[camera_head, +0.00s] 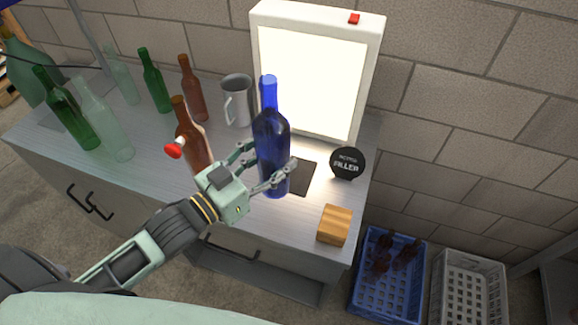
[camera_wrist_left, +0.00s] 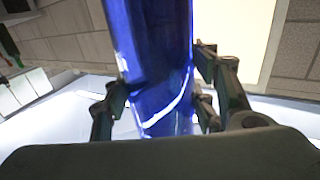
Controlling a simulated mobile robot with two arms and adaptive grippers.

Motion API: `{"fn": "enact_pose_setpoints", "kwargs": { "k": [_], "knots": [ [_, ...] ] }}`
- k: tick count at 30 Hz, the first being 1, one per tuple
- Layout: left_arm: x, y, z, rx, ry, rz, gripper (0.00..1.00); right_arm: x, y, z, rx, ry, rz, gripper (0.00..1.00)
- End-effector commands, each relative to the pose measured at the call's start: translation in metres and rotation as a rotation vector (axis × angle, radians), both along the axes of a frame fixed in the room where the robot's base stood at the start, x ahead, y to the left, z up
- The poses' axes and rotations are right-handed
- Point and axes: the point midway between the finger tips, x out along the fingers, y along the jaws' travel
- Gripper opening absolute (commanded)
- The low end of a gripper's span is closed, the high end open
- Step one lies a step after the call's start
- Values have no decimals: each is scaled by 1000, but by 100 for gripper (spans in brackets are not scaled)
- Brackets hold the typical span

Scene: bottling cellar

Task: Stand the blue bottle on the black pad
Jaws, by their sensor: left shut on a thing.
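The blue bottle (camera_head: 271,146) is upright in front of the lit white panel. My left gripper (camera_head: 272,172) is shut on its body from the left side. The bottle also fills the middle of the left wrist view (camera_wrist_left: 152,60), between the two fingers (camera_wrist_left: 158,95). The black pad (camera_head: 303,178) lies on the counter just right of the bottle; the bottle and a finger cover part of it. I cannot tell whether the bottle's base touches the counter. My right gripper is not in view.
Brown (camera_head: 192,140) and green (camera_head: 155,82) bottles and a grey mug (camera_head: 237,101) stand left. The light panel (camera_head: 312,80) stands behind. A round black sign (camera_head: 347,162) and a wooden block (camera_head: 334,225) are right. Blue (camera_head: 388,290) and grey (camera_head: 468,290) crates are beyond the counter.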

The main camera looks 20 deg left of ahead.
Motion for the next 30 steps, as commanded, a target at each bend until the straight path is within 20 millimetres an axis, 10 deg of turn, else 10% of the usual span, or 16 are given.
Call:
{"fn": "enact_pose_setpoints", "kwargs": {
  "k": [8, 30],
  "knots": [
    [19, 6, 9, -4, -12, -21, 0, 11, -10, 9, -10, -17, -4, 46],
    [124, 4, -54, -5, -12, -21, 0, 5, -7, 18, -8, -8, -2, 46]
  ]
}}
